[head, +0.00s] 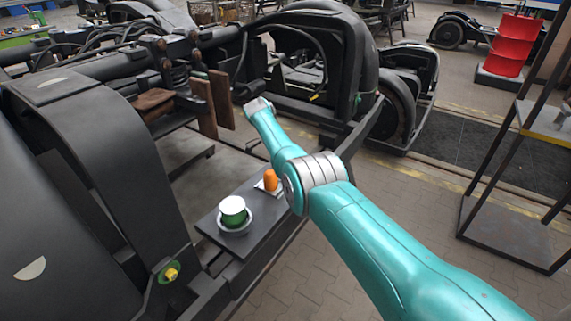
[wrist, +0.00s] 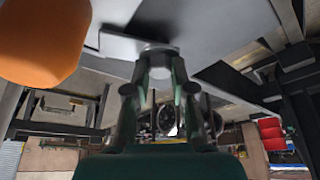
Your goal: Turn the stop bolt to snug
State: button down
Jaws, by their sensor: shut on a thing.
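A yellow bolt head (head: 171,274) in a green ring sits on the dark frame at the lower left of the head view; I cannot tell for certain that it is the stop bolt. My gripper (wrist: 160,92) shows in the wrist view, its fingers closed around a small grey round-ended piece (wrist: 156,55) against a pale plate. What this piece is, I cannot tell. In the head view my teal arm hides the gripper. The orange object (head: 271,180) stands on a small white plate on the dark shelf; an orange shape (wrist: 40,40) looms close beside the gripper in the wrist view.
A green and white cup (head: 233,211) stands in a white dish on the dark shelf (head: 213,228). A rack (head: 500,225) stands at the right, with red drums (head: 511,45) behind. Paved floor lies between.

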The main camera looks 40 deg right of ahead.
jog(key=c, duration=1)
grip_release()
jog(key=shift+f, duration=0.1)
jog(key=v, duration=1.2)
jog(key=shift+s, duration=0.1)
